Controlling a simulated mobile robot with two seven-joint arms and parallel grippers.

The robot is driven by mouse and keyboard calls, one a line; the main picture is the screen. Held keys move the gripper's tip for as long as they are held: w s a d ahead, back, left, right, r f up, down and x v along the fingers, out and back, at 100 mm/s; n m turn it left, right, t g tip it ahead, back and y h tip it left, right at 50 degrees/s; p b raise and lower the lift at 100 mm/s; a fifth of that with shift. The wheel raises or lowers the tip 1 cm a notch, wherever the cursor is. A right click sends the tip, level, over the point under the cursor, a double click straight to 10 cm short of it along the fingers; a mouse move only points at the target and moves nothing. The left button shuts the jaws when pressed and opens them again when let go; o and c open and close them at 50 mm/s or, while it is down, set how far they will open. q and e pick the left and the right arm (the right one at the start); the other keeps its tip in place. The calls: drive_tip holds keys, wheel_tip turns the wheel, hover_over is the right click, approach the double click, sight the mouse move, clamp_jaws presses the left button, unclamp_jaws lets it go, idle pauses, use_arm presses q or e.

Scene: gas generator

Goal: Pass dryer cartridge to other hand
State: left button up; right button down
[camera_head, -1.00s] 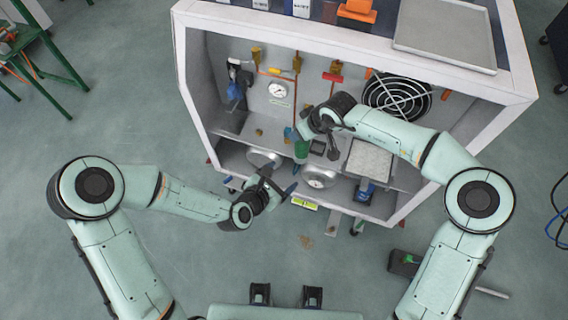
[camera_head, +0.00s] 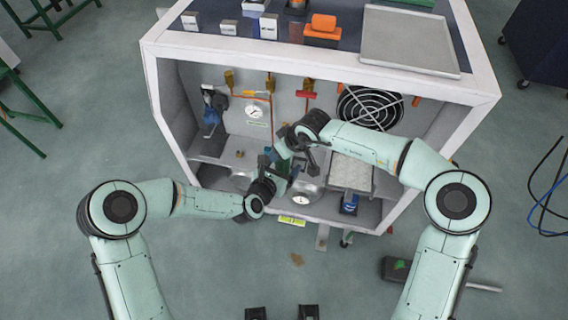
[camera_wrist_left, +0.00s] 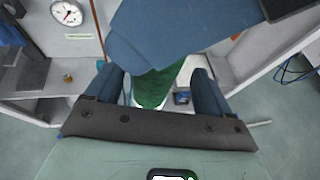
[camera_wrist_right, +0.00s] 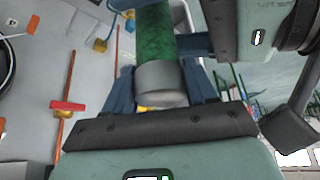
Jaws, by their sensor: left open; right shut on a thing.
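The dryer cartridge is a green cylinder with a grey end cap, and it shows in the right wrist view (camera_wrist_right: 154,35). My right gripper (camera_wrist_right: 160,78) is shut on it near the capped end. In the left wrist view the green cartridge (camera_wrist_left: 153,88) lies between the spread fingers of my left gripper (camera_wrist_left: 155,78), which is open around it. A blue finger of my right gripper crosses in front and hides part of the cartridge there. In the head view my left gripper (camera_head: 273,168) and right gripper (camera_head: 293,148) meet closely, so the cartridge is mostly hidden.
Both grippers are at the open front of the white generator cabinet (camera_head: 152,90). Inside are a pressure gauge (camera_head: 254,111), a red-handled valve (camera_head: 306,94) and a black fan grille (camera_head: 370,108). A grey tray (camera_head: 410,42) lies on top. The floor in front is largely clear.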

use_arm(q)
drive_tip(key=shift+w+d+f, duration=0.3)
drive_tip(key=shift+w, duration=0.3)
drive_tip(key=c, duration=1.2)
drive_tip(key=shift+d+r, duration=0.1)
drive_tip(key=shift+c, duration=0.5)
use_arm(e)
drive_tip(key=shift+c, duration=1.3)
unclamp_jaws()
drive_tip(key=shift+a, duration=0.1)
drive_tip(key=shift+s, duration=0.1)
